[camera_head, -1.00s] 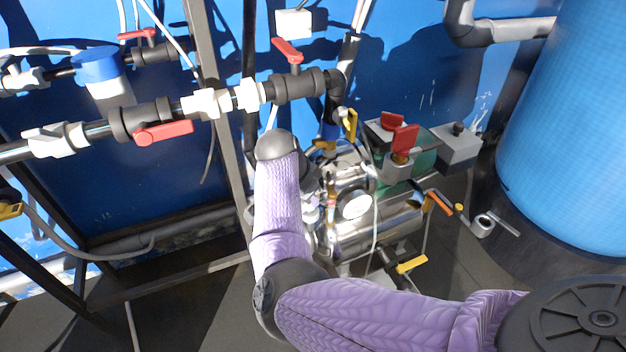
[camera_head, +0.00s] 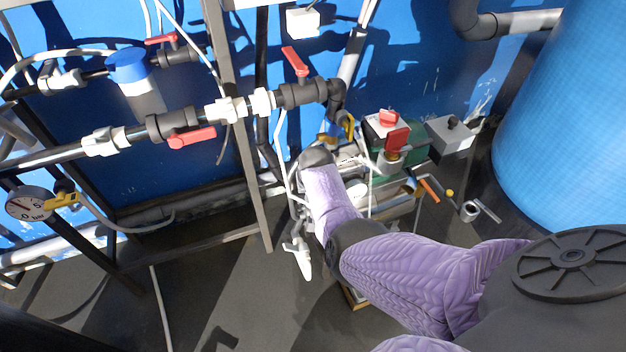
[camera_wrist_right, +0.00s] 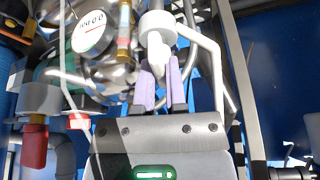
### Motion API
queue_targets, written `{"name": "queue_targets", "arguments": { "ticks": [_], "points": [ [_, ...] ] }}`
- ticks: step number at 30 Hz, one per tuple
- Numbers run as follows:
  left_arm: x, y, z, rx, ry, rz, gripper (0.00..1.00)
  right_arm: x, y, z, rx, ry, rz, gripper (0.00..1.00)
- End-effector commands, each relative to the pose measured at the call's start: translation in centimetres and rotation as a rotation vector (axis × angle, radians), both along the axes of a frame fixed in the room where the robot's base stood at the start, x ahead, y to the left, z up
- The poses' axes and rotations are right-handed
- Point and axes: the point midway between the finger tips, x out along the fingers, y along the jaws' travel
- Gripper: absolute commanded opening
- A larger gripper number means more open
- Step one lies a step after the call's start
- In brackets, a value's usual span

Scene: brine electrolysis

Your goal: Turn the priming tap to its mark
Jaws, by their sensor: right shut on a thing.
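In the right wrist view, the two purple fingers of my right gripper (camera_wrist_right: 160,82) are closed around a white tapered piece (camera_wrist_right: 157,52) below a round white collar. This piece seems to be the tap's handle; I cannot make out a mark. In the head view, my purple right arm reaches in from the lower right to the pump assembly and hides the gripper and most of what it holds. A white hanging fitting (camera_head: 303,258) shows just left of the arm. My left gripper is in neither current view.
A round gauge (camera_wrist_right: 94,30) sits beside the gripper. Red-handled valves (camera_head: 192,138) line the upper pipe, and red knobs (camera_head: 397,140) stand behind the pump. Another gauge (camera_head: 30,204) is at far left. A large blue tank (camera_head: 565,120) stands right. The left floor is mostly clear.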

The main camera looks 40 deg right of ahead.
Motion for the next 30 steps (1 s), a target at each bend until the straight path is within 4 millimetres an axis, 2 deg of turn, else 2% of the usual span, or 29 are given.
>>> {"name": "queue_targets", "arguments": {
  "ticks": [12,30],
  "points": [
    [0.3,0.1,1.2,-0.002,-0.016,-0.005,0.0,0.0,-0.2,0.1,-0.003,0.0,0.221,0.0],
    [1.1,0.1,1.2,-0.001,-0.029,-0.005,0.0,0.0,-0.1,0.0,-0.002,-0.002,0.274,0.0]
  ]
}}
